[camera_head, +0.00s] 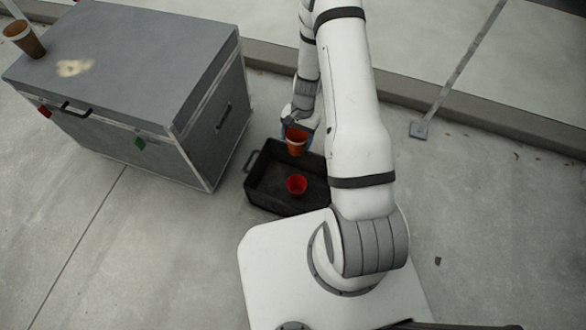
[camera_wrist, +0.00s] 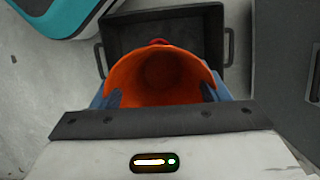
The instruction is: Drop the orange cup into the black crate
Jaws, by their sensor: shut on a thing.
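My gripper (camera_head: 297,130) is shut on the orange cup (camera_head: 297,145). It holds the cup above the black crate (camera_head: 259,172), near the crate's far side in the head view. In the wrist view the cup (camera_wrist: 160,72) shows its open mouth between the blue fingers of my gripper (camera_wrist: 160,97). The crate (camera_wrist: 212,35) lies below and behind the cup there, with a handle at each end. The cup hides part of the crate's inside.
A red cup (camera_head: 297,185) is inside the crate. A large grey box (camera_head: 130,70) stands to the left, with a brown cup (camera_head: 24,38) on its top. A post with a foot plate (camera_head: 419,130) and a kerb are at the right. Concrete floor is clear at lower left.

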